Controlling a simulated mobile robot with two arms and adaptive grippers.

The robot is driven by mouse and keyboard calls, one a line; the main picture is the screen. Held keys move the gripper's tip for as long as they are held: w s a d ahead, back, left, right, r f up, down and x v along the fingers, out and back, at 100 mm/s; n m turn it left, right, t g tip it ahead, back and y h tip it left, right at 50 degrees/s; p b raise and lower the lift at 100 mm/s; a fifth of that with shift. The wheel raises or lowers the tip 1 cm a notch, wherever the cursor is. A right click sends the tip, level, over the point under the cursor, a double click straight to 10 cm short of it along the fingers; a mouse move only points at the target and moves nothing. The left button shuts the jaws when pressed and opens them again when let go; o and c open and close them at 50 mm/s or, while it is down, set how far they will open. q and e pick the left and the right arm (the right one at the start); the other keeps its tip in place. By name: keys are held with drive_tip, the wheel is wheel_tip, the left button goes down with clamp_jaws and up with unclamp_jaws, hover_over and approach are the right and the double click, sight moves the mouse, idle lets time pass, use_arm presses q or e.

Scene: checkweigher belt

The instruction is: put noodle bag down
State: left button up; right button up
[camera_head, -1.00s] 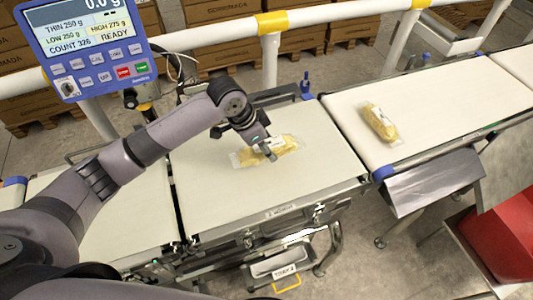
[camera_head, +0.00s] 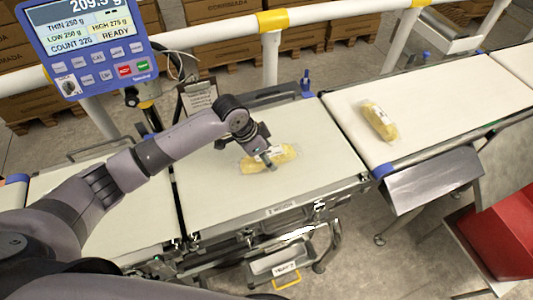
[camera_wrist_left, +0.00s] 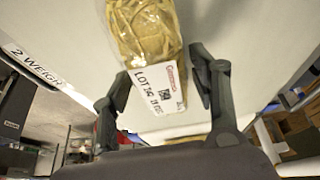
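The noodle bag (camera_head: 253,163), clear wrap with yellow noodles and a white label, lies flat on the pale weighing belt (camera_head: 225,205). My left gripper (camera_head: 268,160) is low over the bag in the head view. In the left wrist view the labelled end of the bag (camera_wrist_left: 145,35) lies between the two fingers of the left gripper (camera_wrist_left: 163,78). The fingers stand apart, with a narrow gap beside the bag on the right; the left fingertip is very close to the label. The display (camera_head: 85,25) reads about 209.5 g. My right gripper is not in view.
A second noodle bag (camera_head: 379,121) lies on the belt to the right (camera_head: 430,100). A white rail (camera_head: 330,13) runs behind the belts. A red bin (camera_head: 505,235) stands at the lower right. The weighing belt around the bag is clear.

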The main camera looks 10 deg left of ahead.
use_arm(q)
drive_tip(key=shift+o, duration=0.8)
drive_tip(key=shift+r, duration=0.25)
drive_tip(key=b+v, duration=0.1)
drive_tip(key=v, duration=0.9)
drive_tip(key=shift+a+r, duration=0.15)
drive_tip(key=shift+r, duration=0.15)
drive_tip(key=shift+s+a+r, duration=0.15)
drive_tip(key=shift+r, duration=0.4)
